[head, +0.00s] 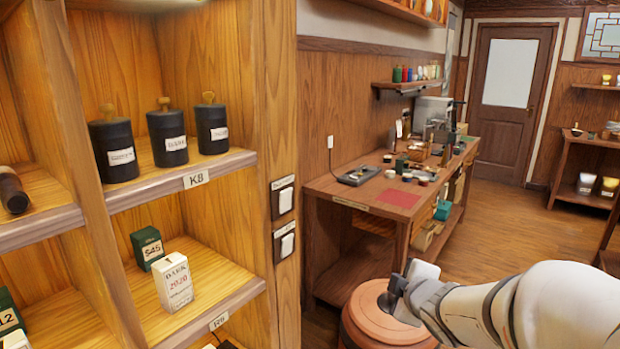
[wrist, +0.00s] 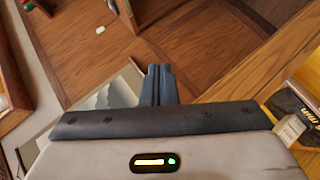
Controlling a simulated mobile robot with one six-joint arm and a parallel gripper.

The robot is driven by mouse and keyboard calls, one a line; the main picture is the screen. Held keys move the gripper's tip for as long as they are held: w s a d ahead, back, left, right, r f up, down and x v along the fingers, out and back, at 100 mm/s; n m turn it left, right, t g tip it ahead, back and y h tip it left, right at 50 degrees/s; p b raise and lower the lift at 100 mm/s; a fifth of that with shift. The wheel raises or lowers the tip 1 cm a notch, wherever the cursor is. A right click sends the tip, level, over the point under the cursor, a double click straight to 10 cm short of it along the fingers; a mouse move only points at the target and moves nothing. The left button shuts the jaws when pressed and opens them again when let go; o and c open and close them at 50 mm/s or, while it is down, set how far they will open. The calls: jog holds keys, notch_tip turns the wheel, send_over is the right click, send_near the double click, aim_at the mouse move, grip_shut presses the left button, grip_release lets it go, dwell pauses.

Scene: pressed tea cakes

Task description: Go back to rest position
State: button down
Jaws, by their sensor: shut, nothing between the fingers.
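My gripper (wrist: 159,84) is shut and empty in the wrist view, its dark fingers together. In the head view, my arm reaches in from the lower right. Its dark end, my gripper (head: 388,298), is in front of a round reddish-brown stool or drum and apart from the shelves on the left. Whether it touches the round top cannot be told.
A wooden shelf unit (head: 278,120) on the left holds black canisters (head: 168,136), a white box (head: 174,283) and a green box (head: 147,248). The round drum (head: 365,325) stands below my arm. A cluttered workbench (head: 345,190) is behind. Open floor (head: 510,228) lies toward the door.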

jog(key=s+a+f+m+g, duration=0.1)
jog(key=s+m+g, duration=0.4)
jog(key=s, duration=0.5)
jog(key=s+a+f+m+g+h, duration=0.1)
jog(key=s+a+f+m+g, duration=0.1)
jog(key=s+m+g, duration=0.3)
jog(key=s+m, duration=0.4)
jog(key=s, duration=0.2)
jog(key=shift+f, duration=0.3)
jog(key=shift+s+a, duration=0.1)
